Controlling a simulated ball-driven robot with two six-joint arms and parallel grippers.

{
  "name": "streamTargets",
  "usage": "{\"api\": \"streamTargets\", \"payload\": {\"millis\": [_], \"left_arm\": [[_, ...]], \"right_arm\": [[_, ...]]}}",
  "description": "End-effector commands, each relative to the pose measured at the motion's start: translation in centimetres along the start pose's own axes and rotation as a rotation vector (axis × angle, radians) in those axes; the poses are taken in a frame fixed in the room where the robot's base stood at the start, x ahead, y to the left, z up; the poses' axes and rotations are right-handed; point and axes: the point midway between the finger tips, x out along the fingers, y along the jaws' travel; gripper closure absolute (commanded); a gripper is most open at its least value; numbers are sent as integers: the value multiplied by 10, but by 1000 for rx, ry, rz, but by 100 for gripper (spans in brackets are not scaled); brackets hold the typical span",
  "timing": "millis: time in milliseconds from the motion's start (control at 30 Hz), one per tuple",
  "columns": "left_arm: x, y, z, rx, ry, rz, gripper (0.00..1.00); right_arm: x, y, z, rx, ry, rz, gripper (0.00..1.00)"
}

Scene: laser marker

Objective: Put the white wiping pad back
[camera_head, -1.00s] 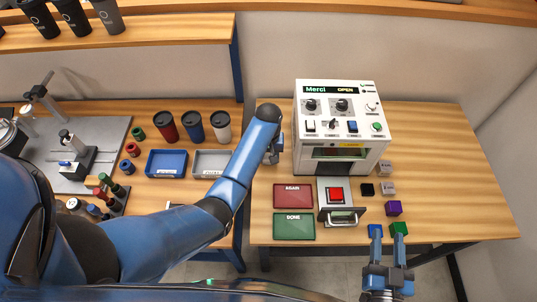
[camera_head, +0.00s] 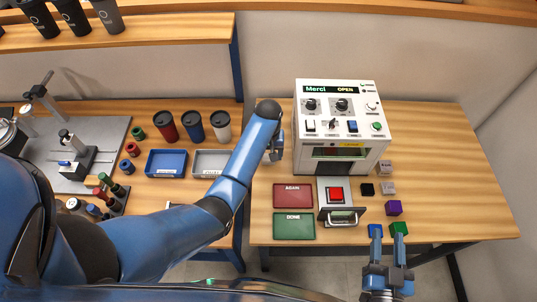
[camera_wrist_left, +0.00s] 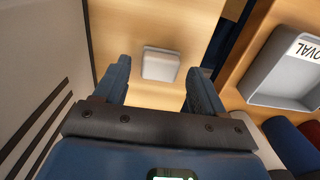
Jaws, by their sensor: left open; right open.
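The white wiping pad (camera_wrist_left: 160,64) looks like a small pale square lying flat on the wooden table in the left wrist view. It lies ahead of and between the fingers of my left gripper (camera_wrist_left: 158,78), which is open and empty. In the head view, my left gripper (camera_head: 277,148) is beside the white machine, partly hidden by its own arm. A pale bit of the pad (camera_head: 267,157) shows next to it. My right gripper (camera_head: 387,244) is open and empty at the table's front edge, near the blue cube and green cube.
The white marking machine (camera_head: 342,120) stands just right of my left gripper. A red tray (camera_head: 293,195) and a green tray (camera_head: 294,227) lie in front. A grey tray (camera_head: 210,163) is on the left table, across a gap. The right table's far right is clear.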

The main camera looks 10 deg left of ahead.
Motion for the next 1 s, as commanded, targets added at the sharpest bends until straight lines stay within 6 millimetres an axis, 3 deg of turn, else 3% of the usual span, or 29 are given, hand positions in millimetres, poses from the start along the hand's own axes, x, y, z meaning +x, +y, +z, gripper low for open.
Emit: {"api": "streamTargets", "payload": {"millis": [467,500,700,1000], "left_arm": [[-86,0,-1,0,4,2,30],[-95,0,0,0,0,0,30],[-107,0,0,0,-1,0,30],[-109,0,0,0,0,0,30]], "right_arm": [[0,0,9,0,0,0,57],[0,0,0,0,-1,0,57],[0,0,-13,0,0,0,57],[0,0,-14,0,0,0,57]]}}
